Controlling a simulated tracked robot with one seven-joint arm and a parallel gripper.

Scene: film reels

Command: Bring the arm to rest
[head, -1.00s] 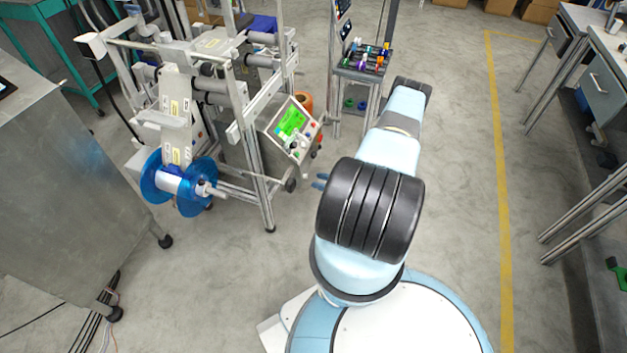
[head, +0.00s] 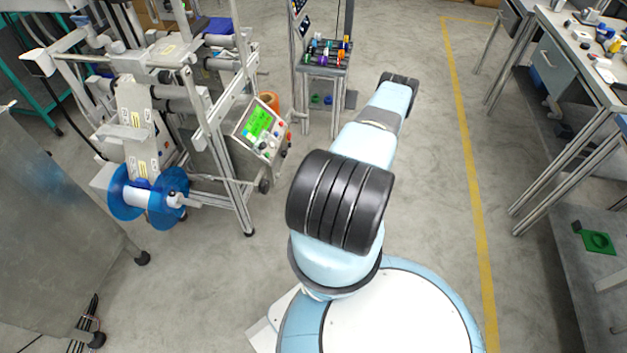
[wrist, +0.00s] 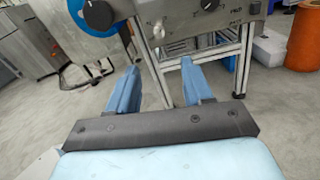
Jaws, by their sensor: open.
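My arm (head: 365,145) rises from my base and is folded up in the head view, its dark joint in the foreground. My gripper is hidden behind the arm in the head view. In the wrist view my gripper (wrist: 158,85) shows two blue fingers spread apart with nothing between them. Beyond the fingers is the machine's metal frame and grey control panel (wrist: 180,18). The fingers look apart from the machine.
The film machine (head: 215,110) with a blue-flanged reel (head: 135,196) stands at left. A metal cabinet (head: 60,240) is at near left. A small rack (head: 322,68) stands behind. Workbenches (head: 570,55) line the right. Floor beside the yellow line (head: 468,150) is clear.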

